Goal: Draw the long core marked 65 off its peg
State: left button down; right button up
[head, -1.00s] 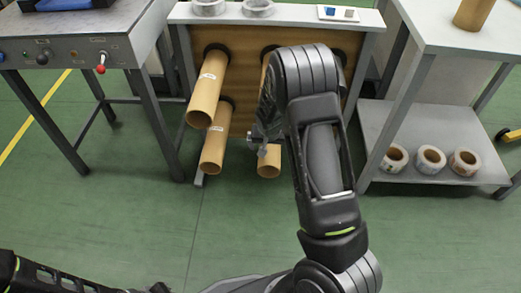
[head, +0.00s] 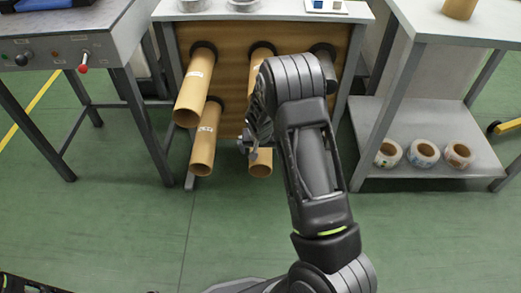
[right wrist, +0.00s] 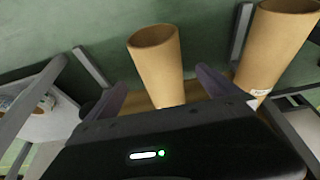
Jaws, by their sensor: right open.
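Cardboard cores sit on pegs of the brown board: an upper left core (head: 194,88), a lower left core (head: 204,145), an upper middle core (head: 257,58) and a lower middle core (head: 261,164). The left two carry small white labels; I cannot read which says 65. My right gripper (head: 256,140) is at the lower middle core, partly hidden by my arm. In the right wrist view its open fingers (right wrist: 165,88) stand either side of a core (right wrist: 158,62), with no clear contact. A labelled core (right wrist: 275,50) is beside it. My left gripper is out of view.
A dark peg (head: 323,60) on the right looks bare. A grey control table (head: 80,40) stands left. A shelf (head: 365,125) with several tape rolls (head: 424,153) stands right. Green floor in front is clear.

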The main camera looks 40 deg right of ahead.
aim_at(260, 155)
pick_arm(q)
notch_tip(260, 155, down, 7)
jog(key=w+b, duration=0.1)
jog(key=b, duration=0.4)
jog(key=shift+b, duration=0.35)
pick_arm(e)
jog(key=shift+x, duration=3.9)
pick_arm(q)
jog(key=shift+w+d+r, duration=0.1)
pick_arm(e)
jog(key=shift+c, duration=0.2)
jog(key=c, duration=1.9)
jog(key=shift+w, duration=0.1)
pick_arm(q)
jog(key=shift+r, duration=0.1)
pick_arm(e)
jog(key=shift+r, duration=0.25)
